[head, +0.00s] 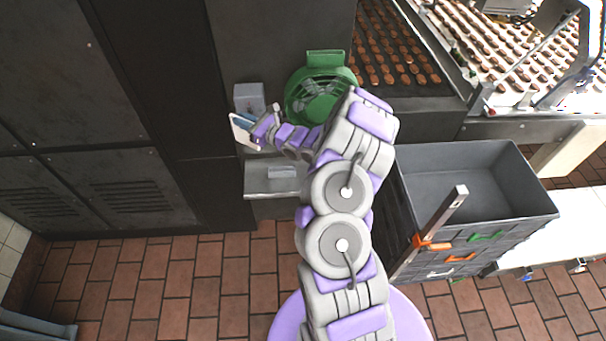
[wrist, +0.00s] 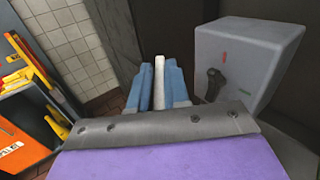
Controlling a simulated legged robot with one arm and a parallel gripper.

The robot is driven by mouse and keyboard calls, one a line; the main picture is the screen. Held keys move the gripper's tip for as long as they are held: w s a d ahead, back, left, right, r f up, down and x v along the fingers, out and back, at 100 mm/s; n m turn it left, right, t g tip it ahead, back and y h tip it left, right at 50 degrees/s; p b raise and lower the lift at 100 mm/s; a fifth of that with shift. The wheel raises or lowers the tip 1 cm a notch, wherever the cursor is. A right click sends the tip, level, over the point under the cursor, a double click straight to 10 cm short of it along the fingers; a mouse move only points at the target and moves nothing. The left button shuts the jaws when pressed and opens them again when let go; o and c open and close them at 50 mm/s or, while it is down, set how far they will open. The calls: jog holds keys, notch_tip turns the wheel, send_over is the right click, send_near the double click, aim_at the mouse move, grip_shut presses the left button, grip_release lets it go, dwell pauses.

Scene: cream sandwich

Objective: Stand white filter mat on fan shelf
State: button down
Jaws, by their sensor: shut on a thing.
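My gripper (head: 246,123) has blue fingers and is shut on the white filter mat (head: 246,140), left of the green fan (head: 318,92) in the head view. In the wrist view the mat (wrist: 159,74) shows as a thin white strip edge-on between the blue fingers. A light grey metal shelf (head: 262,186) juts from the dark cabinet below the fan, and my arm covers its right part. The mat is held up and to the left of this shelf. My arm also hides the lower right of the fan.
A grey switch box (head: 249,97) with a dark lever (wrist: 214,84) is close to my gripper. Grey stacked crates (head: 470,185) stand at right. A conveyor with brown pieces (head: 395,45) lies behind.

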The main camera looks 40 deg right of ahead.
jog(key=s+d+f+m+h+p, duration=0.1)
jog(key=s+d+f, duration=0.35)
jog(key=d, duration=0.25)
jog(key=s+d+f+h+p, duration=0.1)
jog(key=s+d+f, duration=0.3)
jog(key=d+f, duration=0.25)
jog(key=s+d+f+m+t+h+p, duration=0.1)
jog(key=s+d+f, duration=0.3)
jog(key=s, duration=0.5)
jog(key=s+d+f+p, duration=0.1)
jog(key=s+d+f, duration=0.2)
jog(key=s+f, duration=0.45)
jog(key=w+d+f+b, duration=0.1)
jog(key=w+d+b, duration=0.1)
jog(key=w+b, duration=0.4)
jog(key=w+d+f+b, duration=0.2)
jog(key=w+b, duration=0.5)
jog(key=shift+w+f, duration=0.2)
jog(key=shift+f, duration=0.05)
jog(key=c, duration=1.1)
grip_release()
jog(key=shift+a+r, duration=0.2)
jog(key=shift+a, duration=0.15)
